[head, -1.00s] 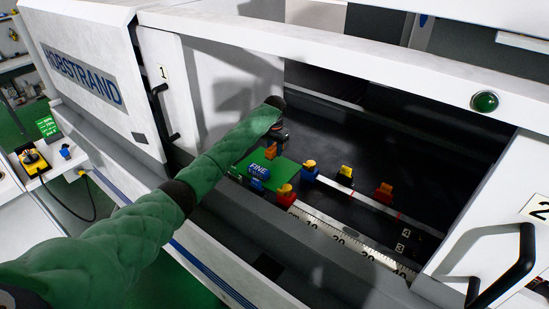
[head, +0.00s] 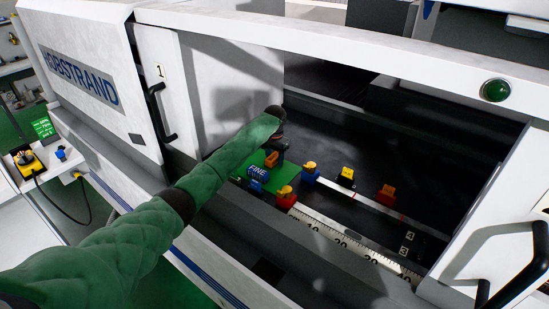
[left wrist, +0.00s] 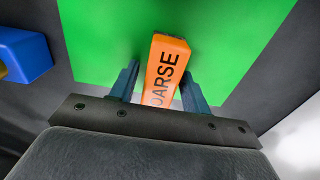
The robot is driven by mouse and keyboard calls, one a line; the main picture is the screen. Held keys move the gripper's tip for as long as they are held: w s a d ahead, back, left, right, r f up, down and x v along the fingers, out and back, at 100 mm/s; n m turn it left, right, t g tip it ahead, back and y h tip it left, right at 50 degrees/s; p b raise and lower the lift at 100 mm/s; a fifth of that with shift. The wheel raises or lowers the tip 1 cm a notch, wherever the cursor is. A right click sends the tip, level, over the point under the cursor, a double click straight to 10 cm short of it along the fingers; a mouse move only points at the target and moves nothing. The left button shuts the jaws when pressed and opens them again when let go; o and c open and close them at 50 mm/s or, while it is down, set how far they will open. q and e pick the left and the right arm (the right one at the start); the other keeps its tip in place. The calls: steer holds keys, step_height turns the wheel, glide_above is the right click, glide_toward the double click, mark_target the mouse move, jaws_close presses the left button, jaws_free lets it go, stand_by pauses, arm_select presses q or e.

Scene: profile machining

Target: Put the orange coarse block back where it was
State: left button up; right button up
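The orange block marked COARSE (left wrist: 166,70) shows in the left wrist view over the green mat (left wrist: 90,40), between my left gripper's fingers (left wrist: 160,82). A green gap shows at its left side, and its right side is close to the other finger. Its lower end is hidden by the gripper. In the head view a small part of the orange block (head: 271,159) shows at the far side of the mat, below my left gripper (head: 277,152). The gripper looks open around the block. Whether the block touches the mat is unclear. My right gripper is out of view.
A blue FINE block (head: 257,173) lies on the mat. Door 1 (head: 158,100) stands close left of my arm. The dark bed behind is clear.

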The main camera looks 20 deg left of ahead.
mark_target(275, 155)
arm_select(q)
steer(key=shift+o, duration=0.2)
steer(key=shift+r, duration=0.2)
step_height(275, 155, up, 6)
steer(key=b, duration=0.2)
steer(key=shift+w+f+b, duration=0.1)
steer(key=shift+f+b, duration=0.15)
steer(key=shift+b, duration=0.05)
step_height(275, 155, up, 6)
steer(key=b, duration=0.1)
steer(key=shift+r+b, duration=0.2)
steer(key=shift+b, duration=0.15)
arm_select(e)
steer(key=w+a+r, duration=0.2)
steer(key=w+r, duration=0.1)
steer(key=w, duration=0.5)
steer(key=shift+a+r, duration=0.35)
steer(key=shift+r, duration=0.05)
arm_select(q)
steer(key=shift+f, duration=0.1)
